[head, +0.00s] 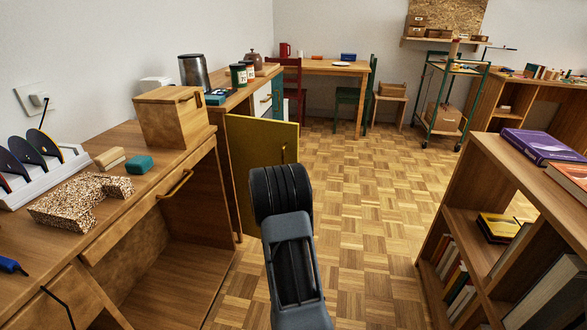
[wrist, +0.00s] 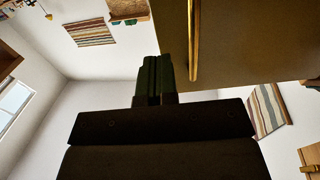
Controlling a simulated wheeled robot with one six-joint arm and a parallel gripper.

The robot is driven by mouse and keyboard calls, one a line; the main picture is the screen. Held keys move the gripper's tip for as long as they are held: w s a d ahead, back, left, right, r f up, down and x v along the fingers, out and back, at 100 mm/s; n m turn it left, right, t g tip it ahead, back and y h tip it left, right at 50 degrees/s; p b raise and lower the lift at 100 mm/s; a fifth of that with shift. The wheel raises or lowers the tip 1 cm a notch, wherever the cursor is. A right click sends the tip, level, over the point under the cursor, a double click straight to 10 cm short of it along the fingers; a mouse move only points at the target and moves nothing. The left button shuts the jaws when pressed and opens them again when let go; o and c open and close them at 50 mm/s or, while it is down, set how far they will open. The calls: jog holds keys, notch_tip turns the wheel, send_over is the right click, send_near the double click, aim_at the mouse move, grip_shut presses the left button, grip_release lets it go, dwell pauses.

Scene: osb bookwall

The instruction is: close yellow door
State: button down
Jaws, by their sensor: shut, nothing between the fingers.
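The yellow door (head: 262,137) stands open, swung out from the desk's cabinet on the left side of the room. It has a slim vertical brass handle (head: 284,154). In the wrist view the door (wrist: 245,45) fills the upper right and looks dark, with the handle (wrist: 194,40) running down it. My gripper (wrist: 157,62) is shut and empty, its fingertips close to the door's edge and left of the handle. I cannot tell whether they touch the door. In the head view my own arm covers the door's lower right part and hides the fingers.
A wooden desk (head: 110,215) with a drawer and open space below lies at the left. A low bookshelf (head: 463,190) with books stands at the right. The parquet floor (head: 370,200) between them is clear. A green trolley (head: 447,95) stands farther back.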

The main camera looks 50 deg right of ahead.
aim_at(295, 161)
jog(key=shift+b+x, duration=0.8)
jog(key=shift+x, duration=2.3)
